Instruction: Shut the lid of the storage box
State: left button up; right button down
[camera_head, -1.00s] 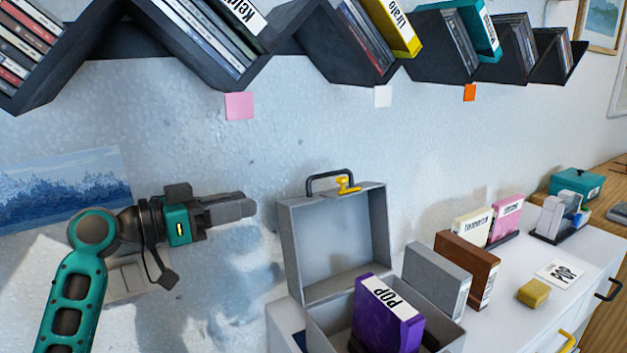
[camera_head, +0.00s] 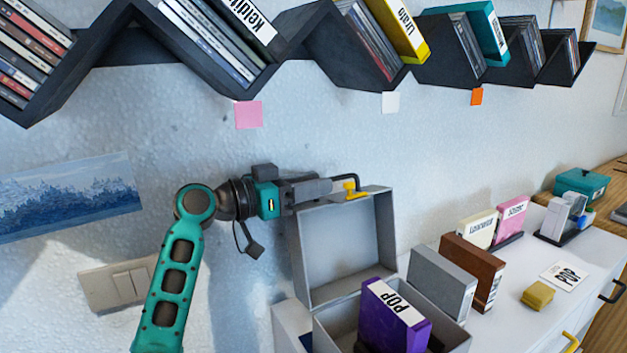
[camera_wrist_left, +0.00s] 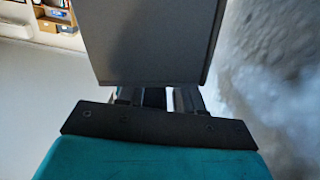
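The grey storage box (camera_head: 325,328) stands on the white cabinet with its lid (camera_head: 345,245) raised upright at the back. A dark handle with a yellow clasp (camera_head: 354,190) is on the lid's top edge. A purple POP case (camera_head: 392,318) stands in the box. My left gripper (camera_head: 322,188) is level with the lid's top left corner, by the handle. In the left wrist view a grey panel, apparently the lid (camera_wrist_left: 150,40), hides the fingertips; the finger bases stand apart, with nothing visibly gripped. Contact cannot be told. My right gripper is not in view.
A grey case (camera_head: 440,283) and a brown case (camera_head: 473,270) stand right of the box. A yellow block (camera_head: 537,295) lies on the white cabinet top (camera_head: 505,318). The dark zigzag shelf (camera_head: 325,50) hangs above. A light switch (camera_head: 120,285) is on the wall.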

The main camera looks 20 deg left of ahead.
pick_arm(q)
jog(key=shift+w+d, duration=0.25)
jog(key=shift+c, duration=0.3)
grip_shut()
